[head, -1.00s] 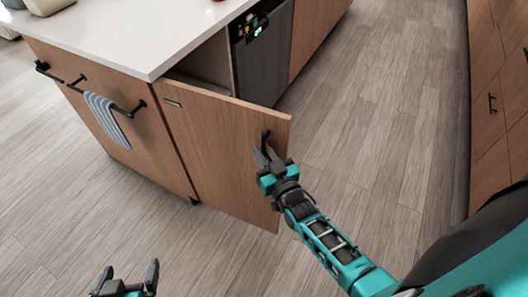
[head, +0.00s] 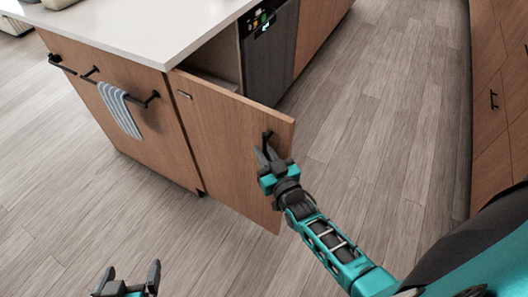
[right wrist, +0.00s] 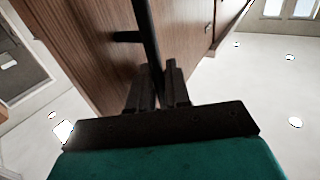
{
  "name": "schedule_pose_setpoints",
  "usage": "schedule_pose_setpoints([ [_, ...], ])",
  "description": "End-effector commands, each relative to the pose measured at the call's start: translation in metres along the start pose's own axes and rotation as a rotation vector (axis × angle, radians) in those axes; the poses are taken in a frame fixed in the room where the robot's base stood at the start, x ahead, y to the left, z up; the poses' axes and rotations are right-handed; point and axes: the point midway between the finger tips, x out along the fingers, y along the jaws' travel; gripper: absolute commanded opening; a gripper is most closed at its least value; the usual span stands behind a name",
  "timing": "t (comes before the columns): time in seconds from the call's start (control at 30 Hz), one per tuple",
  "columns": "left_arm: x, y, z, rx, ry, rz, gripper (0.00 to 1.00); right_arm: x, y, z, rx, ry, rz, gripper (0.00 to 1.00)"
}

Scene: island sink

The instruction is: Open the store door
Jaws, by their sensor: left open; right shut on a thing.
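The wooden store door (head: 222,140) of the island stands swung wide open, with the cabinet opening showing behind it. Its black handle (head: 267,137) is near the door's free edge. My right gripper (head: 266,158) is shut on that handle. In the right wrist view the dark handle bar (right wrist: 148,45) runs down between the fingers (right wrist: 158,88), beside the door's wooden face (right wrist: 95,45). My left gripper (head: 127,281) is open and empty, low over the floor at the bottom edge of the head view.
The island's white countertop (head: 150,30) is above the door. A striped towel (head: 119,109) hangs from a black bar on the island's side. A dark dishwasher (head: 269,55) is beside the opening. Drawers (head: 495,110) line the right. The wooden floor (head: 365,110) between is clear.

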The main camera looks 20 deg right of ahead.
Motion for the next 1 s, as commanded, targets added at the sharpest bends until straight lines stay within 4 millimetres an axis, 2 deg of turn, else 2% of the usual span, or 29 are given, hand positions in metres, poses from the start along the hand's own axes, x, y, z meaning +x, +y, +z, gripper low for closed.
schedule_pose_setpoints([
  [0.27, 0.001, 0.0, -0.002, 0.001, 0.004, 0.0, 0.94, 0.001, 0.001, -0.002, 0.0, 0.006, 0.001, 0.0],
  [0.3, 0.001, 0.0, -0.003, 0.001, 0.005, 0.0, 0.94, 0.001, 0.001, -0.002, 0.0, 0.006, 0.001, 0.2],
  [0.4, 0.002, 0.0, -0.004, 0.001, 0.008, 0.0, 0.94, 0.0, 0.001, -0.001, -0.001, 0.005, 0.001, 0.3],
  [0.77, 0.002, 0.0, -0.005, 0.001, 0.01, 0.0, 0.94, -0.006, 0.001, 0.0, -0.001, 0.001, 0.002, 0.3],
  [0.87, 0.001, 0.0, -0.006, 0.001, 0.009, 0.0, 0.94, -0.019, 0.001, 0.0, -0.001, -0.001, 0.001, 0.3],
  [1.0, -0.001, -0.001, -0.008, 0.001, 0.009, 0.0, 0.94, -0.047, 0.001, 0.001, -0.001, -0.003, 0.001, 0.3],
])
